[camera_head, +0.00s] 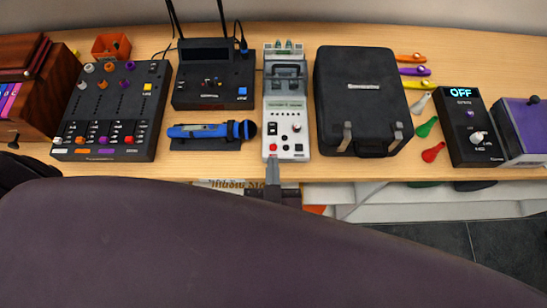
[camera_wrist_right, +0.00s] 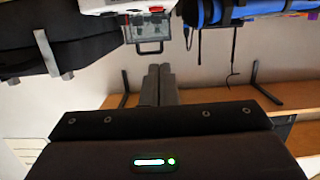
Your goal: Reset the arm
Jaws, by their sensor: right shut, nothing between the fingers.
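My right gripper (camera_head: 272,168) points at the front edge of the table, just in front of the white-grey instrument (camera_head: 285,115) with knobs and a red button. Its two narrow grey fingers are together, with nothing between them. The right wrist view shows the same closed fingers (camera_wrist_right: 160,80), apart from the things around them. My left gripper is not in view. A large dark part of my own body hides the lower part of the head view.
The wooden table (camera_head: 230,168) holds a mixer (camera_head: 112,110), a black receiver with antennas (camera_head: 213,78), a blue microphone (camera_head: 212,131), a black case (camera_head: 362,95), coloured shakers (camera_head: 428,127) and an OFF-display box (camera_head: 467,120). A shelf shows below the edge.

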